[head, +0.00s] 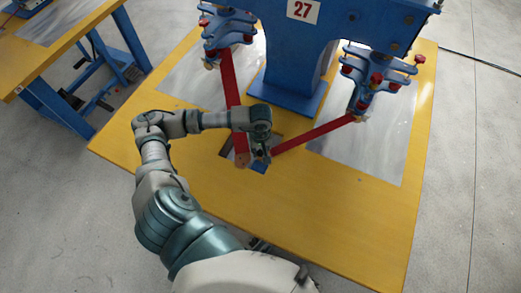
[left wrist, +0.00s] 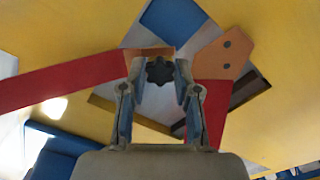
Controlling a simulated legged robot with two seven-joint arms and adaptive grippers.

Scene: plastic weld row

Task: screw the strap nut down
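The strap nut (left wrist: 160,70) is a dark, lobed knob in the left wrist view. It sits between the fingertips of my left gripper (left wrist: 160,72), which fill both its sides with no clear gap. In the head view my left gripper (head: 262,153) points down at the table where the two red straps meet, and hides the nut there. One red strap (head: 231,90) comes down from the left clamp and ends in a tan tip (left wrist: 222,55) with two dark holes. The other red strap (head: 312,134) comes from the right clamp to the nut. My right gripper is not in view.
A blue press frame (head: 300,50) marked 27 stands behind on the yellow table (head: 290,205). Blue clamps with red knobs, left (head: 228,28) and right (head: 372,82), hang at its sides. Grey plates lie on the table. The table's front is clear.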

